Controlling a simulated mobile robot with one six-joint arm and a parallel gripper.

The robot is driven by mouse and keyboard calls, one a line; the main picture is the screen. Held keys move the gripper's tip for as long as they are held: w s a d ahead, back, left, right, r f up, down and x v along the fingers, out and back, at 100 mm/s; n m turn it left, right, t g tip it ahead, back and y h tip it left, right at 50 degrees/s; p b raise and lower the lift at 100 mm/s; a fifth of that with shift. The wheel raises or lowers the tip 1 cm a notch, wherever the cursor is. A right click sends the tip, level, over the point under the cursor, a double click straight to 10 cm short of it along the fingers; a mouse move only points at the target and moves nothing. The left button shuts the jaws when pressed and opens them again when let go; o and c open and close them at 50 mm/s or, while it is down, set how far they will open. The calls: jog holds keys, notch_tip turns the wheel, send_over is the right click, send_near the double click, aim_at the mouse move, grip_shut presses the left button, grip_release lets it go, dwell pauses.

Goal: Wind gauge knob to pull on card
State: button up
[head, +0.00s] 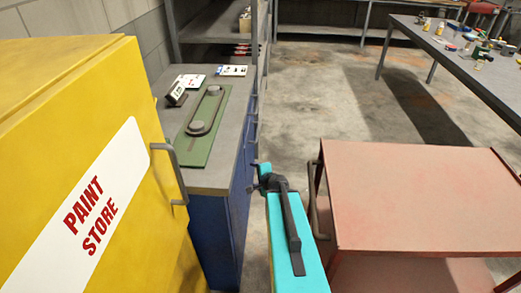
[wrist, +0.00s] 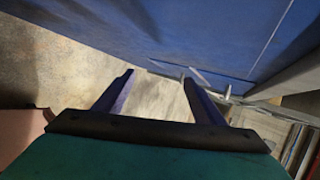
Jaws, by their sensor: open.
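A small dark block with a white lettered face (head: 178,93), possibly the gauge, sits on the grey bench top (head: 221,176); its knob is too small to make out. Beside and behind it lie a white card (head: 191,80) and another with dark marks (head: 233,71); their print cannot be read. A green plate (head: 196,153) carries a dark belt loop round two round pulleys (head: 199,127). My gripper (head: 257,178) is right of the bench, apart from these things. In the wrist view my gripper (wrist: 160,85) is open and empty, facing the blue bench front (wrist: 205,30).
A yellow paint store cabinet (head: 60,110) stands close on the left. A red-topped cart (head: 425,200) stands on the right. A grey table with small items (head: 462,70) is at back right. Bare concrete floor (head: 310,95) lies between bench and table.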

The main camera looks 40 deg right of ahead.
jog(key=s+a+f+n+g+y+p, duration=0.1)
jog(key=s+a+f+n+g, duration=0.2)
jog(key=s+f+n, duration=0.3)
jog(key=s+a+f+n+g+y+p, duration=0.1)
jog(key=s+a+f+n+g, duration=0.25)
jog(key=s+f, duration=0.3)
jog(key=s+a+f+n+g+p, duration=0.2)
jog(key=s+a+f+n, duration=0.1)
jog(key=s+f+n, duration=0.3)
jog(key=s+a+n+g, duration=0.2)
jog(key=s+a, duration=0.2)
jog(key=a, duration=0.4)
jog(key=s+a+f+n+g, duration=0.1)
jog(key=s+a+n+g, duration=0.2)
jog(key=a, duration=0.6)
jog(key=s+a+f+n+g, duration=0.1)
jog(key=s+a+n+g, duration=0.1)
jog(key=s+a, duration=0.5)
jog(key=shift+a+g+y, duration=0.4)
jog(key=shift+a+g, duration=0.05)
jog(key=shift+a, duration=0.75)
jog(key=shift+c, duration=0.2)
